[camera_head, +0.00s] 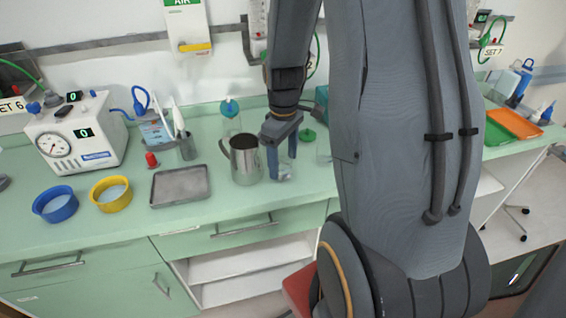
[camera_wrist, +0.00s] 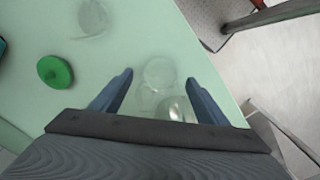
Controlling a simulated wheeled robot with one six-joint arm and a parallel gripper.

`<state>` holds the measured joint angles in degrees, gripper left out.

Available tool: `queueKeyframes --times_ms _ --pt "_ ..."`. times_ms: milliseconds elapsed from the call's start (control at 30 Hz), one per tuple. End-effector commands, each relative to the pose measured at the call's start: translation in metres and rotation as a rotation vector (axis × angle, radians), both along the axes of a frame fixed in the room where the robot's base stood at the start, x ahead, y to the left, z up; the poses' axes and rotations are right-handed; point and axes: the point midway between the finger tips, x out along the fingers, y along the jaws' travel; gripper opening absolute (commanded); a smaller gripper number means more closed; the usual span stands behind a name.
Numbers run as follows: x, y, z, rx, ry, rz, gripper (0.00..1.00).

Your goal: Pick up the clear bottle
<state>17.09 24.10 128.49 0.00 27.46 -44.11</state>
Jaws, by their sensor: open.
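My gripper (camera_head: 281,160) points down over the green counter, with its jaws apart. A clear, see-through vessel (camera_head: 285,172) stands low between and just below the fingers, partly covered by them; I take it to be the clear bottle. In the wrist view, my gripper (camera_wrist: 158,82) has its two blue fingers on either side of the clear round outline (camera_wrist: 158,72), seen from above. Its edges are faint against the counter, and I cannot tell whether the fingers touch it.
A metal jug (camera_head: 245,160) stands close left of my gripper. A green lid (camera_wrist: 55,71) and another clear vessel (camera_wrist: 93,15) lie nearby. A grey tray (camera_head: 180,186) is further left. The counter's front edge is close.

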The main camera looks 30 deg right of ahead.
Motion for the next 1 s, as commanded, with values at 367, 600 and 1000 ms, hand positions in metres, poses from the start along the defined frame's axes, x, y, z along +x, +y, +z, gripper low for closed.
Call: queueKeyframes --times_ms 367,600,1000 --pt "0.0004 0.0001 -0.0079 0.0 -0.001 0.0 0.68" --pt "0.0004 0.0001 -0.0077 0.0 -0.001 0.0 0.28" --pt "0.0008 0.0 -0.0059 0.0 -0.002 0.0 0.2"
